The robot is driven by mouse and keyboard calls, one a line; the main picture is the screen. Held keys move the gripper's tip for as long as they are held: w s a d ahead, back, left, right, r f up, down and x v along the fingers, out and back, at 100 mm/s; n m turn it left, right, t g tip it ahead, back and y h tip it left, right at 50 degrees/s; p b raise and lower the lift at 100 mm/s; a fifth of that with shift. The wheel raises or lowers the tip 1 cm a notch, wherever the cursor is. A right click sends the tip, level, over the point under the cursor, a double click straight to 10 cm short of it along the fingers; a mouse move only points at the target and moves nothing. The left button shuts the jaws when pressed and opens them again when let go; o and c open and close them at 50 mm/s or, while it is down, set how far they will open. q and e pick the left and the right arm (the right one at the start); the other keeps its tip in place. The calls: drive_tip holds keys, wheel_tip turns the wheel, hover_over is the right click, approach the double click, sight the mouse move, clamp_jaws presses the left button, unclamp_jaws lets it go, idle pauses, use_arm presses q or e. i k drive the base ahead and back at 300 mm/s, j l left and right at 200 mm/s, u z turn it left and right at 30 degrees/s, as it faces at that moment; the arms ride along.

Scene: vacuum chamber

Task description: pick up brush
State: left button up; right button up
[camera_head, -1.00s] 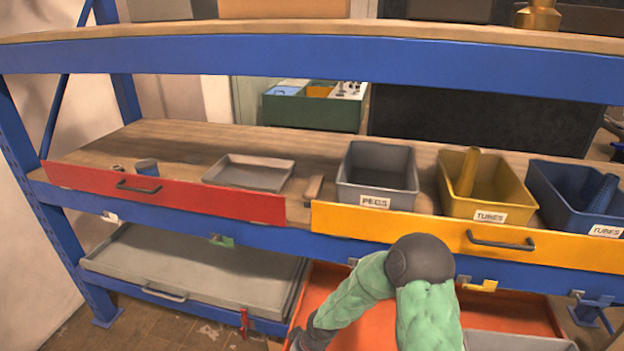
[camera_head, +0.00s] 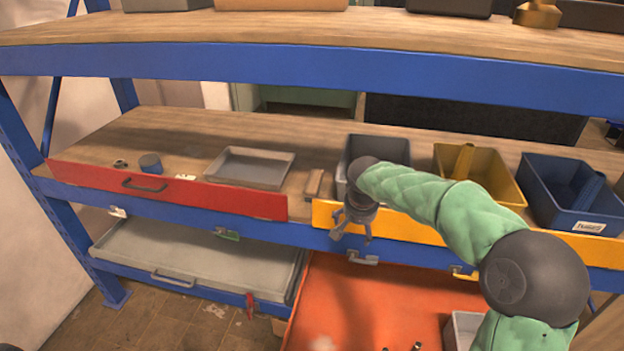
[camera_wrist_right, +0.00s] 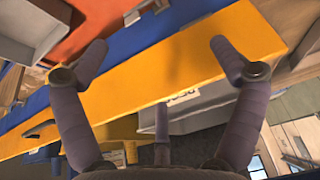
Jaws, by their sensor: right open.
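A small brown block (camera_head: 314,183) stands on the middle shelf between the grey tray and the grey bin. It may be the brush, but I cannot tell its bristles. My right gripper (camera_head: 352,238) is open in front of the yellow front panel, just right of and below the brown block, with its fingers pointing down. In the right wrist view the open fingers (camera_wrist_right: 158,46) are spread across the yellow panel with nothing between them. No clear brush shows in that view. My left gripper is not in view.
The middle shelf holds a grey tray (camera_head: 250,168), a blue cup (camera_head: 150,164), and grey, yellow (camera_head: 508,190) and blue bins. Red (camera_head: 230,201) and yellow (camera_head: 425,232) panels front it. An orange drawer (camera_head: 350,300) lies below. The upper shelf (camera_head: 300,75) overhangs.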

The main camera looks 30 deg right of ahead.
sight(311, 188)
drive_tip(key=i, duration=0.95)
